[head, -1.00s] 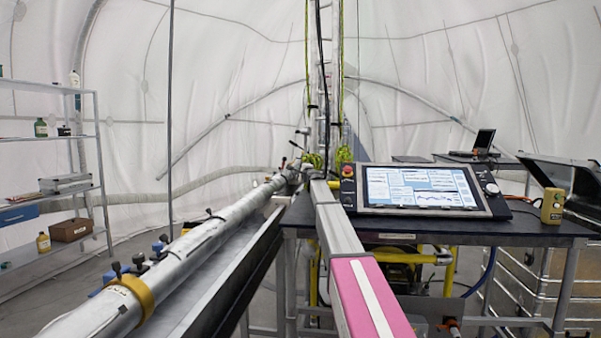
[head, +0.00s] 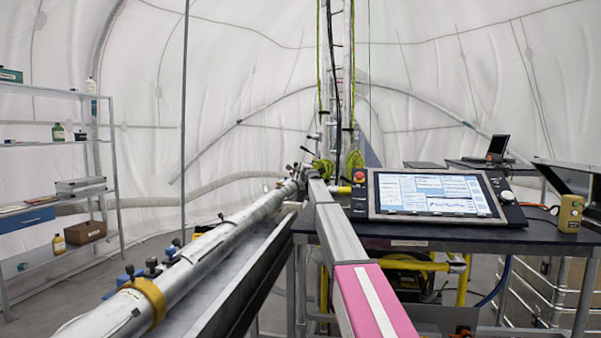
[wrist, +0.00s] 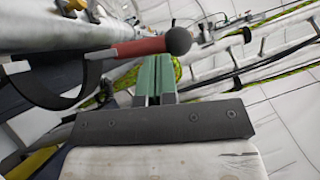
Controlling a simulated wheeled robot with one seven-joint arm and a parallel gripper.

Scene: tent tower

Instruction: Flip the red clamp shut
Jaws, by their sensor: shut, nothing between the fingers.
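In the wrist view the clamp's red handle (wrist: 140,48) crosses the upper left and ends in a dark ball knob (wrist: 178,41). A black curved band (wrist: 62,102) hangs below its left end, beside a grey pipe. My gripper (wrist: 155,62) has green fingers together with nothing held. In the picture the fingertips lie just below the handle, near the knob. I cannot tell whether they touch it. In the head view my arm reaches away to the pipe's far end, and the red handle cannot be made out there.
A long silvery pipe (head: 215,240) with a yellow band (head: 150,299) runs along the left of my arm. A dark table (head: 400,236) with a control screen (head: 432,194) stands at the right.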

